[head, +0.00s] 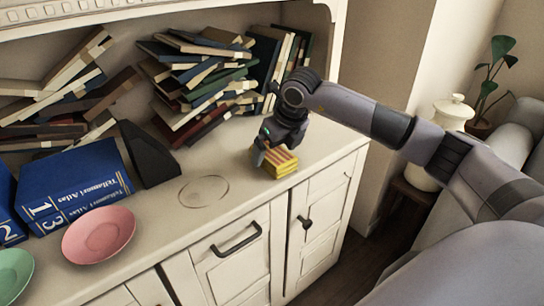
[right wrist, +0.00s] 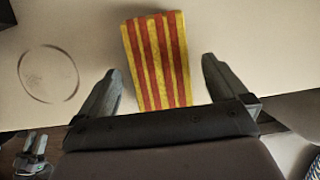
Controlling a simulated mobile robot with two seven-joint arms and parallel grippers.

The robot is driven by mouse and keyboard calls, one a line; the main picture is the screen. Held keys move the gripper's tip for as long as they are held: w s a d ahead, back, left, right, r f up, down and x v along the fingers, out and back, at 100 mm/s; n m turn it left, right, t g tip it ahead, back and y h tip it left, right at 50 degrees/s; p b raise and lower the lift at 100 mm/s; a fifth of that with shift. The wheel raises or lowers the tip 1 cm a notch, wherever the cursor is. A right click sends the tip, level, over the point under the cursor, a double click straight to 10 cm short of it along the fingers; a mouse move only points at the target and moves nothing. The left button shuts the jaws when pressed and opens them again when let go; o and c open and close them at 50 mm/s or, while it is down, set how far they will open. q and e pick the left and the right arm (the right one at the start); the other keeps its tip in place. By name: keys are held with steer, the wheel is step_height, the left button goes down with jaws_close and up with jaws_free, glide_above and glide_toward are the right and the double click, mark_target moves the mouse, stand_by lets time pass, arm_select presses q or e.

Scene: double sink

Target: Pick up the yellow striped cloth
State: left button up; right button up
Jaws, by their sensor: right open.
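The yellow cloth with red stripes (head: 280,162) lies folded on the cabinet top near its front edge. In the right wrist view the cloth (right wrist: 158,62) lies ahead of and between my fingers, its near part hidden behind the gripper body. My right gripper (head: 262,150) is above and beside the cloth. In the right wrist view the right gripper (right wrist: 164,82) is open, with one finger on each side of the cloth and gaps between. My left gripper does not show clearly in the head view.
Stacked books (head: 195,80) stand behind the cloth. A pink plate (head: 98,235), a green plate (head: 12,272), blue atlas volumes (head: 75,188) and a black wedge-shaped object (head: 148,155) are to the left. The cabinet top around the ring mark (head: 204,191) is clear.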

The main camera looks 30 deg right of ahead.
mark_target(274, 152)
steer(key=shift+x, duration=0.85)
steer(key=c, duration=1)
steer(key=shift+r, duration=0.1)
step_height(274, 152, up, 20)
steer(key=p, duration=0.1)
steer(key=shift+p, duration=0.3)
steer(key=shift+o, duration=0.5)
